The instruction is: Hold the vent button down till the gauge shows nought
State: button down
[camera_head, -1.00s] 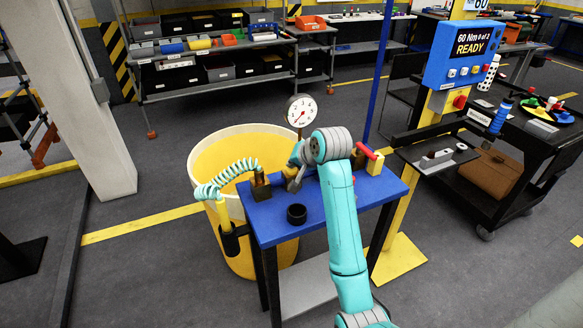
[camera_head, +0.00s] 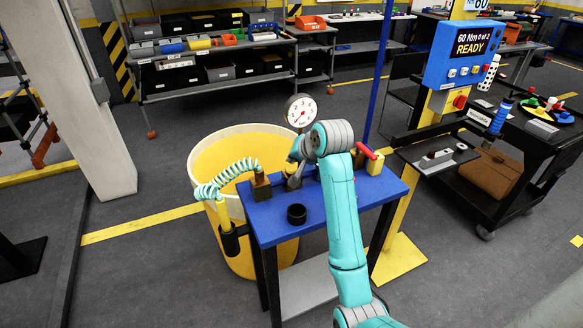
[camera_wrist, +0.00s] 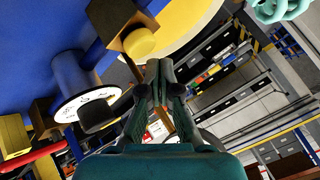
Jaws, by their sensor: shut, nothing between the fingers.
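The round white gauge (camera_head: 301,110) stands on a stem at the back of the blue-topped table (camera_head: 330,218). Its dark needle points down-left; the exact reading is too small to tell. A round yellow button (camera_wrist: 138,42) sticks out of a brown block (camera_wrist: 112,20) there, just left of my fingertips. My gripper (camera_wrist: 158,72) is shut and empty, with its tips close to the button; I cannot tell whether they touch. In the head view my gripper (camera_head: 294,182) is low over the table, partly behind my arm.
A coiled teal hose (camera_head: 225,178) runs to a brass block (camera_head: 261,187) on the table. A black ring (camera_head: 297,214) sits near the front. A yellow block with a red handle (camera_head: 374,160) stands at right. A large yellow tub (camera_head: 200,165) is behind the table.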

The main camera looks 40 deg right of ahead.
aim_at(293, 168)
jog(key=shift+r, duration=2.5)
